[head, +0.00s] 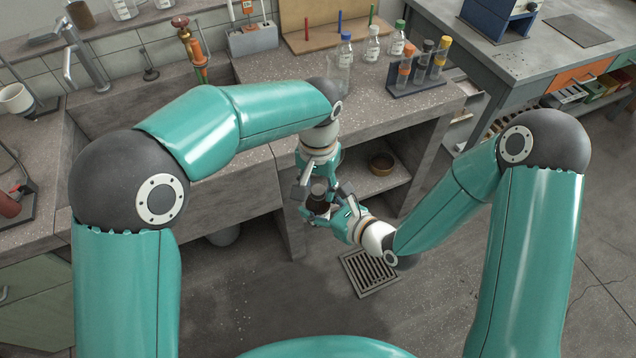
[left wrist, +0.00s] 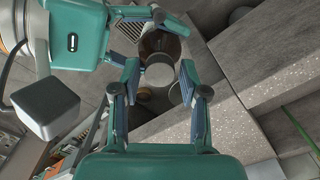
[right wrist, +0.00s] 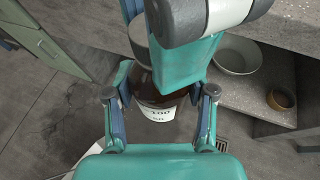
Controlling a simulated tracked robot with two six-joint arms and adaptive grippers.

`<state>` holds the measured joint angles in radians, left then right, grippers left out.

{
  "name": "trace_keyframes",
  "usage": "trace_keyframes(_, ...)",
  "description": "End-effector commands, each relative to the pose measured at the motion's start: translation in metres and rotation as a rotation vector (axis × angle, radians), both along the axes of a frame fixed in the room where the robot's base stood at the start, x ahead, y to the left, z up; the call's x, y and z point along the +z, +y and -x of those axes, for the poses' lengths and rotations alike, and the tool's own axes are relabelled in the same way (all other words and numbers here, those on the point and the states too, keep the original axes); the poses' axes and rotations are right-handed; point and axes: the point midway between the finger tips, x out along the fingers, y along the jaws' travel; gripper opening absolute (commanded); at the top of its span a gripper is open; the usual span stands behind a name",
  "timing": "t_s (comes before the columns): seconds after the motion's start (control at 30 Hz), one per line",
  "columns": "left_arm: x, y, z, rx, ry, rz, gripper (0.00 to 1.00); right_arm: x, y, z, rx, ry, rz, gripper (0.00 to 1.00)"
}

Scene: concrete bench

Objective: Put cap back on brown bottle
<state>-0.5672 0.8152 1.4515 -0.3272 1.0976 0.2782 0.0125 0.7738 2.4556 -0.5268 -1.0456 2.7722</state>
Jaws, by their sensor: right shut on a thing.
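The brown bottle (head: 317,204) is held upright in front of the bench by my right gripper (head: 335,212). In the right wrist view, its brown glass and white numbered label (right wrist: 158,112) show between my right fingers. The grey cap (head: 319,188) is at the bottle's mouth, and its round top shows in the left wrist view (left wrist: 160,74). I cannot tell whether it is fully seated. My left gripper (left wrist: 159,72) points down from above, its fingers open on either side of the cap with small gaps. Part of the bottle's top is hidden by my left gripper in the right wrist view.
The bench top (head: 270,80) behind carries a test-tube rack (head: 415,85) and several glass bottles. A floor drain (head: 369,272) lies below my right arm. The bench edge is close behind my grippers.

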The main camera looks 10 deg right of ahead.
Motion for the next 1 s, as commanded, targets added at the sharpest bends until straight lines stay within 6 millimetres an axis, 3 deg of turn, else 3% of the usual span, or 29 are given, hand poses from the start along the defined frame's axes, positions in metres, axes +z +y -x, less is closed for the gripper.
trace_keyframes(0.03, 0.0002, 0.0, 0.0, 0.0, 0.0, 0.0, 0.31, 0.0005, 0.0, -0.0003, 0.0, -0.001, -0.001, 0.0)
trace_keyframes(0.23, 0.0004, 0.0001, 0.0, 0.0, 0.0, 0.0, 0.0, 0.0005, 0.0, -0.0003, 0.0, -0.001, -0.001, 0.0)
trace_keyframes(0.5, 0.0005, 0.0002, -0.0001, -0.006, 0.0, 0.0, 0.0, 0.0005, 0.0, -0.0003, -0.001, -0.001, 0.0, 0.0)
trace_keyframes(0.53, 0.0005, 0.0002, -0.0001, -0.006, 0.0, 0.0, 0.34, 0.0005, 0.0, -0.0003, -0.001, -0.001, 0.0, 0.0)
trace_keyframes(0.67, 0.0005, 0.0002, -0.0001, -0.006, 0.0, 0.0, 0.56, 0.0004, -0.0001, -0.0002, -0.001, -0.001, 0.0, 0.0)
trace_keyframes(1.0, 0.0014, 0.0, -0.0001, -0.006, -0.001, 0.001, 0.59, 0.0005, 0.0, -0.0002, 0.0, -0.001, -0.001, 0.0)
